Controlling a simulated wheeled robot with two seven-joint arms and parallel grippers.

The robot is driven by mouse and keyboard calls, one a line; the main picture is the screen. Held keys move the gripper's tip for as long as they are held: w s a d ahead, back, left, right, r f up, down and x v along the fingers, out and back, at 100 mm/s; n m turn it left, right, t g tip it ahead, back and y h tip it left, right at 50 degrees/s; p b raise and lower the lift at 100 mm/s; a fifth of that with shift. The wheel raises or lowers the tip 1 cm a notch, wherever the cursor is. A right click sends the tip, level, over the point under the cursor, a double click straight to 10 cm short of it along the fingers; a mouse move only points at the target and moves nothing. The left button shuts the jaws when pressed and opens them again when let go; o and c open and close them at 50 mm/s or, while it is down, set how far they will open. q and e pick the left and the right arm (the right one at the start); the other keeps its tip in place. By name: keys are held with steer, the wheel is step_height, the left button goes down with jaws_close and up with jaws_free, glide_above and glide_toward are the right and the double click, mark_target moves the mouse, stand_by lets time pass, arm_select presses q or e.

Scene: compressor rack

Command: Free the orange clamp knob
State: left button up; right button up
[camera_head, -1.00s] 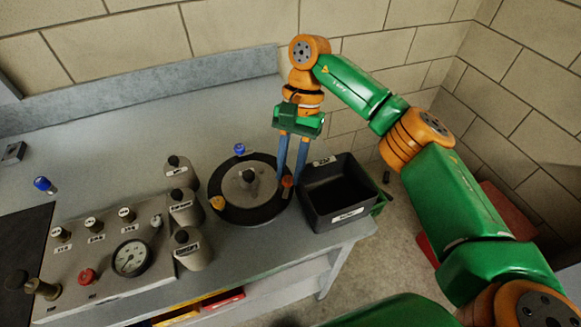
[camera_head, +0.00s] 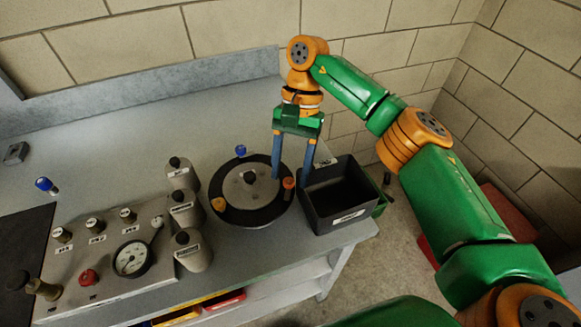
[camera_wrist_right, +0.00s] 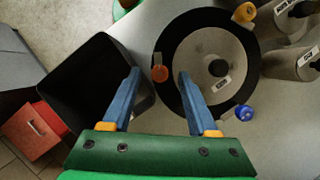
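My left gripper is not in view.
A black open bin (camera_head: 348,215) stands close to the right of the plate. Several grey labelled canisters (camera_head: 186,210) stand to its left, beside a gauge panel (camera_head: 105,262). The bench behind the plate is clear.

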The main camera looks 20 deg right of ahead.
mark_target(288, 180)
steer(key=v, duration=0.3)
steer(key=shift+r, duration=0.1)
steer(key=p+v, duration=0.3)
steer(key=v, duration=0.1)
stand_by(0.4)
